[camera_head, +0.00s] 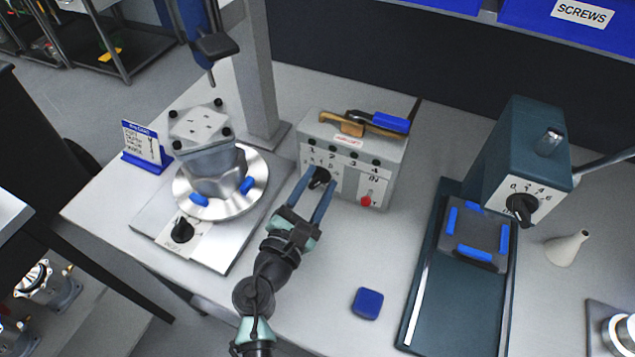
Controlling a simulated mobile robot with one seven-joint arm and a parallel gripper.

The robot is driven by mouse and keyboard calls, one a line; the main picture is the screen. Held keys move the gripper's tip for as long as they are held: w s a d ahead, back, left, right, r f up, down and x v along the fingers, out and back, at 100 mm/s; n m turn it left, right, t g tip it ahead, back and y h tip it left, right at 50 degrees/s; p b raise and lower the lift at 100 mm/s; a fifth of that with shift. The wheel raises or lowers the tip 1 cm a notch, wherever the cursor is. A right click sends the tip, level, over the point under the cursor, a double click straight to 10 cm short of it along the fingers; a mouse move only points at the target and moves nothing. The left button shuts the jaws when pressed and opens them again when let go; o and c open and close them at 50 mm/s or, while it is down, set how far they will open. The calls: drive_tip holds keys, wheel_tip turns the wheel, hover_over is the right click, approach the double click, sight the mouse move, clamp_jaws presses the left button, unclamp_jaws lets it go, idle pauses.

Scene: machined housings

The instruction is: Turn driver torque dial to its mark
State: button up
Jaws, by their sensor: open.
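The driver torque dial is most likely the black knob (320,178) on the front panel of the grey control box (381,187), below a row of numbers and black buttons. My gripper (317,187) is open, with its two blue-grey fingers reaching toward this knob, one on each side of it in the picture. I cannot tell whether the fingers touch the knob. The knob's pointer and its mark are too small and partly covered to read. A red button (366,201) sits on the panel to the right of the knob.
A brush (352,126) and a blue-handled tool (391,122) lie on the box. Left is a round fixture (256,185) with a metal housing (212,170) and its own black knob (182,230). Right stands a dark green press (520,150) with a dial (521,208). A blue block (367,303) lies in front.

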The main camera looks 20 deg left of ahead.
drive_tip(key=s+b, duration=0.1)
drive_tip(key=s, duration=1.2)
drive_tip(key=shift+a, duration=0.2)
